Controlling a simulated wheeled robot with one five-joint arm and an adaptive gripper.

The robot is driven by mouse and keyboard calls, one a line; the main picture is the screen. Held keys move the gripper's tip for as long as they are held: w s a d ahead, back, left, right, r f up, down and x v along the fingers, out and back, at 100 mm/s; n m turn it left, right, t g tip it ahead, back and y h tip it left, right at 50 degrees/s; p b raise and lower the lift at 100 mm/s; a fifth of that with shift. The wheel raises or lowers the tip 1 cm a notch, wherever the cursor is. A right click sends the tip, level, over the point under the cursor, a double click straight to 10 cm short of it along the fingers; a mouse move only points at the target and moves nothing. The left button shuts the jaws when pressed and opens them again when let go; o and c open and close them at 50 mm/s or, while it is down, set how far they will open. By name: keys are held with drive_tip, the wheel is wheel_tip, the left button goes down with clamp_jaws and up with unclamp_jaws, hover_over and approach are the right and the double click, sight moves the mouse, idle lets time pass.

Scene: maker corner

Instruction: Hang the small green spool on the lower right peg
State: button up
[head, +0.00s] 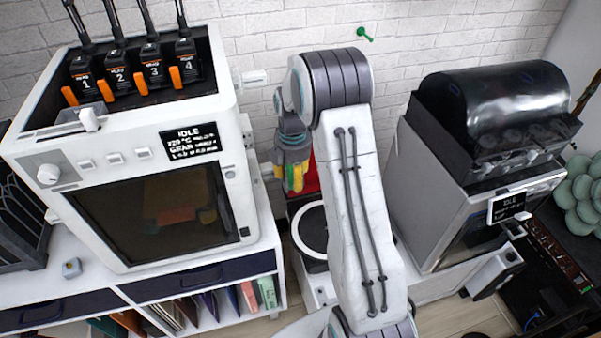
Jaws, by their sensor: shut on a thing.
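My gripper (292,180) hangs pointing down in the gap between the two machines, left of my arm's upper link. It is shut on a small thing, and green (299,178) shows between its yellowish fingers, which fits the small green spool. The fingers and the small size hide the spool's shape. A small green peg (365,34) with a round end sticks out of the white brick wall, up and right of my gripper. No other peg can be told for sure, so I cannot tell whether this is the lower right one.
A white printer (150,215) with numbered black units on top stands left, on a shelf with drawers. A grey machine (440,190) with a dark dome stands right. A red thing (312,178) is behind my gripper, and a white-and-black round part (312,228) lies below.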

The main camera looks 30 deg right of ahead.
drive_tip(key=a, duration=0.1)
drive_tip(key=w+a, duration=0.1)
drive_tip(key=a, duration=0.1)
drive_tip(key=shift+w+a+b, duration=0.1)
drive_tip(key=shift+a+b, duration=0.05)
drive_tip(key=shift+b, duration=0.25)
idle(0.3)
drive_tip(key=shift+f, duration=0.2)
idle(0.4)
drive_tip(key=o, duration=1.3)
